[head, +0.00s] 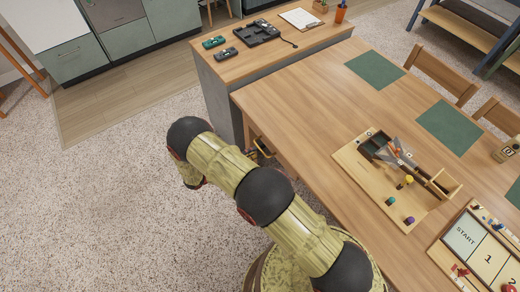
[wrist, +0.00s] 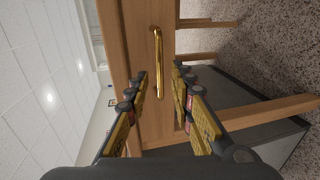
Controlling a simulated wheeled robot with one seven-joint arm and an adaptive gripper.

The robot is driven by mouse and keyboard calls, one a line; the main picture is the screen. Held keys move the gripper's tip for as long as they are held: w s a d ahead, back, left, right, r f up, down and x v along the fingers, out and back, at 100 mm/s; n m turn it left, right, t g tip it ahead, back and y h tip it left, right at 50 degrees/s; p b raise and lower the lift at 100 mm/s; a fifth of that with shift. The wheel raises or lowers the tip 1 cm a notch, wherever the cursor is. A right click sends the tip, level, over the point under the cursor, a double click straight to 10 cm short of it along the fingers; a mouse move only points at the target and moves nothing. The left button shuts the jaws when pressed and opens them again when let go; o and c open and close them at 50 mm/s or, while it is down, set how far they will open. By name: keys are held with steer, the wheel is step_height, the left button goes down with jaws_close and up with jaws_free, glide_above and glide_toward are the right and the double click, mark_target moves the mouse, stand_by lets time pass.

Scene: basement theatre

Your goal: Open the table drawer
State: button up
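The wooden table (head: 300,95) fills the right side of the head view. In the wrist view its drawer front (wrist: 138,40) stands ahead of my gripper, with a long brass bar handle (wrist: 158,50) on it. The drawer looks closed, with no clear gap. My gripper (wrist: 159,74) is open, one finger on each side of the handle's near end. I cannot tell whether a finger touches the handle. In the head view my arm reaches down beside the table's left edge, and the drawer front is hidden below the tabletop.
A wooden toy tray (head: 375,180), a START board (head: 465,238) and green placemats (head: 375,69) lie on the table. A second cabinet (head: 225,100) stands against its far end. Chairs (head: 440,72) line the far side. The speckled floor (head: 110,200) at left is clear.

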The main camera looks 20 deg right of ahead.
mark_target(260, 149)
steer(key=shift+b+x, duration=0.4)
steer(key=shift+x, duration=2.2)
steer(key=c, duration=0.3)
jaws_close()
